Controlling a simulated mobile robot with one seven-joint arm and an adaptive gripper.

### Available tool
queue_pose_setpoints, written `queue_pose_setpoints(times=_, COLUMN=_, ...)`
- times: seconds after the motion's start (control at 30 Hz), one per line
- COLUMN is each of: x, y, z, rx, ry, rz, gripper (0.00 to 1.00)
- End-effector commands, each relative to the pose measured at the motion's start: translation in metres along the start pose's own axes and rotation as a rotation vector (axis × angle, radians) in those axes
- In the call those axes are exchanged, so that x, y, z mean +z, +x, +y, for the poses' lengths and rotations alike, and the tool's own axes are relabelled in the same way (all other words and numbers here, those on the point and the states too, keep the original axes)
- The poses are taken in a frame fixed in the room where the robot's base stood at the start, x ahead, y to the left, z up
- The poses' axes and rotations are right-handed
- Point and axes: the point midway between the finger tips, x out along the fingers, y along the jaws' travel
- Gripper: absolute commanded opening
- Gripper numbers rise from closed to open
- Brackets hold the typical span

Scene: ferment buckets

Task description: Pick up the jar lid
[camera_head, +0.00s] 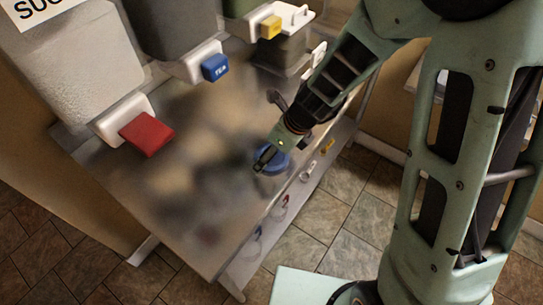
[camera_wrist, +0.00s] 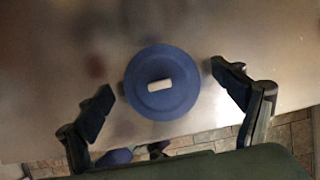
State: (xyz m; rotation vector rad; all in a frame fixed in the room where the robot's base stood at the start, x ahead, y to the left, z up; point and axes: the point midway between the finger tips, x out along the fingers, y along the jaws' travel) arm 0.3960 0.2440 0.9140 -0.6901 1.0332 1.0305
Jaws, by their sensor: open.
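The jar lid (camera_head: 272,160) is a round blue disc on the metal table (camera_head: 180,225), close to its right edge. In the wrist view the lid (camera_wrist: 150,97) shows from above, with a small white piece at its middle. My gripper (camera_head: 268,128) is just above the lid and hides part of it in the head view. In the wrist view my gripper (camera_wrist: 162,88) is open, with one finger on each side of the lid. Both fingers look apart from it, and nothing is held.
Several large dispensers stand along the back of the table, with a red tap (camera_head: 147,134), a blue tap (camera_head: 215,67) and a yellow tap (camera_head: 270,27). The front of the tabletop is clear.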

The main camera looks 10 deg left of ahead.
Motion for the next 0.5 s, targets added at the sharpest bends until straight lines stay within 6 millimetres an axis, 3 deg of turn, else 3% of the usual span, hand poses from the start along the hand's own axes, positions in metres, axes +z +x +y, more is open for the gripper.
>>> queue_pose_setpoints(times=0.13, x=0.0004, y=-0.0006, z=0.0, rx=0.0, ry=-0.001, rz=0.0, gripper=0.88)
queue_pose_setpoints(times=0.4, x=0.0004, y=-0.0007, z=0.0, rx=0.0, ry=-0.001, rz=0.0, gripper=0.59)
queue_pose_setpoints(times=0.5, x=0.0004, y=-0.0007, z=0.0, rx=0.0, ry=-0.001, rz=0.0, gripper=0.56)
